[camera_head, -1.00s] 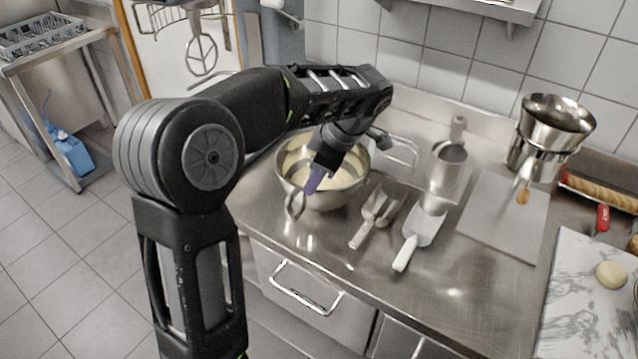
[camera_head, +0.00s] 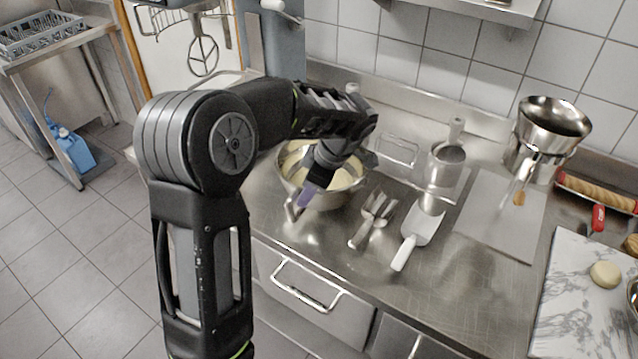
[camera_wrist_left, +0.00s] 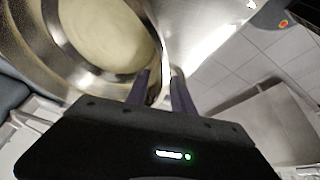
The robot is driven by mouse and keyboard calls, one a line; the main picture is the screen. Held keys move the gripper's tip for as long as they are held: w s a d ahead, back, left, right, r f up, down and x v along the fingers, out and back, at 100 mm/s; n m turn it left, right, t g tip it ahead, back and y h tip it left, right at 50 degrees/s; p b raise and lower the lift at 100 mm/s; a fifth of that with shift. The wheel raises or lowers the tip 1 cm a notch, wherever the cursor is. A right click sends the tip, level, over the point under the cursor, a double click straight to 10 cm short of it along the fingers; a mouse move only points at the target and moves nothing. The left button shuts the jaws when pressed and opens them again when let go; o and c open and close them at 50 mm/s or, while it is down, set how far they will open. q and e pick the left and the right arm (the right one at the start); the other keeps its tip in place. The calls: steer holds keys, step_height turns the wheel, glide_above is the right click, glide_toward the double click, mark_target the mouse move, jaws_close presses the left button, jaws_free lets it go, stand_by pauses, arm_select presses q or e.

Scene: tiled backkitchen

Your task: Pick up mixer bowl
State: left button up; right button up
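The mixer bowl (camera_head: 336,200) is a shiny steel bowl with pale dough or batter inside. It stands upright on the steel counter, left of the scoops, and my left arm hides part of it. Its handle (camera_head: 291,209) sticks out at the near left side. My left gripper (camera_head: 306,194) points down at this handle over the bowl's near edge. In the left wrist view the bowl (camera_wrist_left: 88,77) fills the upper left. The two dark fingers (camera_wrist_left: 160,85) are apart, with the handle at the gap between their tips; contact is unclear. My right gripper is out of view.
A steel pitcher (camera_head: 446,168), a steel funnel (camera_head: 550,125) and a marble board (camera_head: 580,290) are farther right. The counter's front edge runs close below the bowl.

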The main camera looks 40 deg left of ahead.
arm_select(q)
steer(key=shift+c, duration=0.2)
jaws_close()
stand_by(1.1)
steer(key=shift+r, duration=0.15)
